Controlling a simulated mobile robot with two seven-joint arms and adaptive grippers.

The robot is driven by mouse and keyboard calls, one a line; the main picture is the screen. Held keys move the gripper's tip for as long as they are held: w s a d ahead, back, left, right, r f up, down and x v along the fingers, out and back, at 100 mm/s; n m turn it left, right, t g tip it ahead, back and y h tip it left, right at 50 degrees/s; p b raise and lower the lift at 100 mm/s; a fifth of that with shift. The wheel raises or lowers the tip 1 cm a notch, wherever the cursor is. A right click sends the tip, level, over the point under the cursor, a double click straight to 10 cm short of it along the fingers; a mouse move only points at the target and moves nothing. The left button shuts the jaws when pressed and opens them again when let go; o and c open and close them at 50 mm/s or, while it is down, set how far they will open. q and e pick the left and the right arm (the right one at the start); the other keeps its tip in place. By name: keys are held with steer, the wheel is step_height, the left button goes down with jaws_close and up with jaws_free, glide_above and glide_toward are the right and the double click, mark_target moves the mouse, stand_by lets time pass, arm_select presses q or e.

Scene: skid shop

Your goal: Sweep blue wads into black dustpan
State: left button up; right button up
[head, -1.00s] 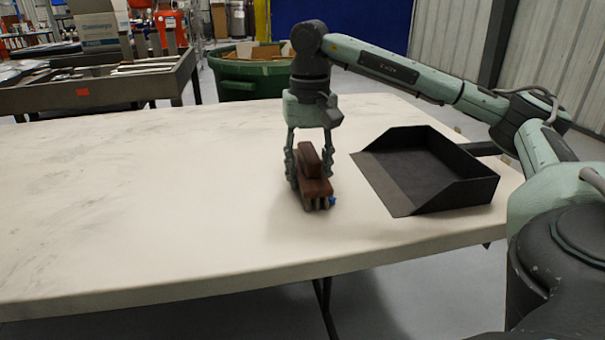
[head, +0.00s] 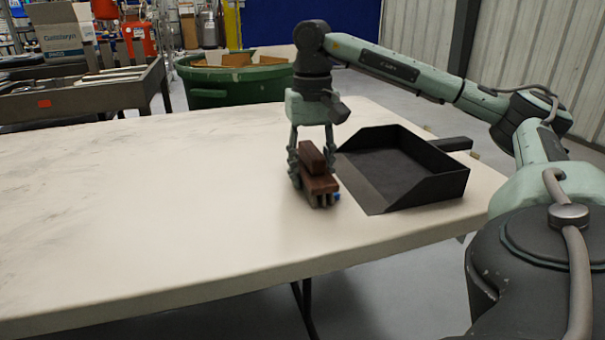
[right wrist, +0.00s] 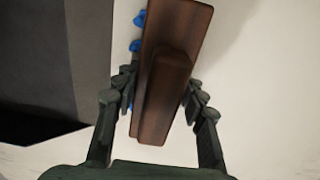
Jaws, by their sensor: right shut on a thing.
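My right gripper (head: 312,165) is shut on a brown wooden brush (head: 320,183), held low over the white table just left of the dustpan. The brush also shows in the right wrist view (right wrist: 172,60), between the fingers. The black dustpan (head: 400,165) lies on the table, its open sloping lip toward the brush. A blue wad (head: 337,196) peeks out at the brush's right side. In the right wrist view, blue wads (right wrist: 140,18) lie along the brush's dustpan-facing side, on the table between brush and dustpan (right wrist: 90,50). The brush partly hides them. My left gripper is not in view.
The white table (head: 150,210) is clear to the left of the brush. The dustpan's handle (head: 452,144) points right, near the table's right end. A green bin (head: 235,85) and a grey metal cart (head: 80,95) stand behind the table.

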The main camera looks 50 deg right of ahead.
mark_target(367, 176)
steer(key=shift+s+d+r+b, duration=0.1)
steer(key=shift+s+d+b, duration=0.5)
steer(key=shift+s+d, duration=0.8)
steer(key=shift+s+d+r+b, duration=0.1)
steer(key=shift+s+d+b, duration=0.55)
steer(key=shift+d, duration=1.25)
steer(key=shift+s+d+r+b, duration=0.1)
steer(key=shift+s+d+b, duration=0.4)
steer(key=shift+s+d, duration=0.95)
steer(key=shift+w+d, duration=0.2)
steer(key=shift+w, duration=0.05)
steer(key=shift+r, duration=0.15)
step_height(367, 176, up, 9)
steer(key=p, duration=0.8)
